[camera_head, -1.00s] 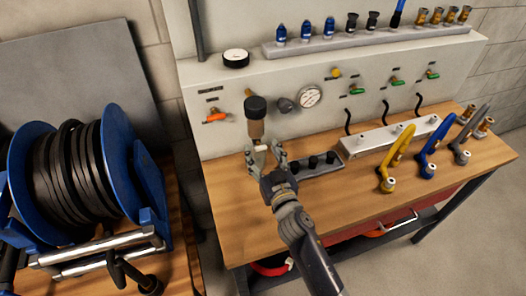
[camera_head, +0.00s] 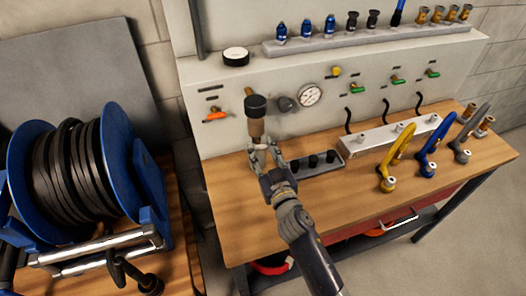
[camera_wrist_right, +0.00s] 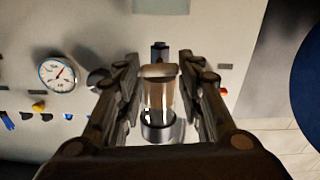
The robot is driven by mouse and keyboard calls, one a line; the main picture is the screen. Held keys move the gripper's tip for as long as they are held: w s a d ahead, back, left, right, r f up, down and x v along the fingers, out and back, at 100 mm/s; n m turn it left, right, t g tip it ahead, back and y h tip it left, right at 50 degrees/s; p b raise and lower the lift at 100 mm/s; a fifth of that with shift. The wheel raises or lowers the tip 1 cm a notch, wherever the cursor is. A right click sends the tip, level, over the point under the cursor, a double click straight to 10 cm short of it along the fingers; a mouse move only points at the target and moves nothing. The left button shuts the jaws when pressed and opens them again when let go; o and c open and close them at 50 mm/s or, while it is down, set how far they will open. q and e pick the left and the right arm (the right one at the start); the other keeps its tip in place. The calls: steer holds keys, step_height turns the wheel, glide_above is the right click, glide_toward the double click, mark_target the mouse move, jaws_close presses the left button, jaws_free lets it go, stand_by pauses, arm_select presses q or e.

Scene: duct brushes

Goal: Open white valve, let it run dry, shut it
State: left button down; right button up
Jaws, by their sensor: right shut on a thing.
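A filter with a dark cap (camera_head: 255,101) and a brownish clear bowl (camera_head: 256,127) hangs at the front of the grey panel. The white valve (camera_head: 258,157) shows as a small pale part under the bowl, mostly covered by my fingers. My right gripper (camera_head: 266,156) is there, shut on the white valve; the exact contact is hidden. In the right wrist view, its fingers (camera_wrist_right: 160,72) stand on both sides of the bowl (camera_wrist_right: 160,95), and a small dark part shows beyond the bowl's end. My left gripper is not in view.
A pressure gauge (camera_head: 310,95) and an orange-handled valve (camera_head: 215,116) are on the panel. A dark socket tray (camera_head: 322,163) lies close right of the gripper. Yellow (camera_head: 396,150) and blue (camera_head: 427,158) hooked tools stand farther right. A hose reel (camera_head: 75,175) stands left. The bench front is clear.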

steer(key=n, duration=0.4)
steer(key=shift+a+f+b, duration=0.1)
steer(key=shift+b, duration=0.25)
steer(key=n, duration=0.4)
steer(key=shift+n+b, duration=0.3)
steer(key=shift+b, duration=0.05)
steer(key=n, duration=0.3)
steer(key=shift+a+f+n, duration=0.1)
steer(key=shift+n, duration=0.2)
steer(key=shift+n+b, duration=0.3)
steer(key=shift+n, duration=1.6)
steer(key=shift+f, duration=0.1)
steer(key=o, duration=1.1)
steer(key=shift+c, duration=0.2)
steer(key=shift+s, duration=0.1)
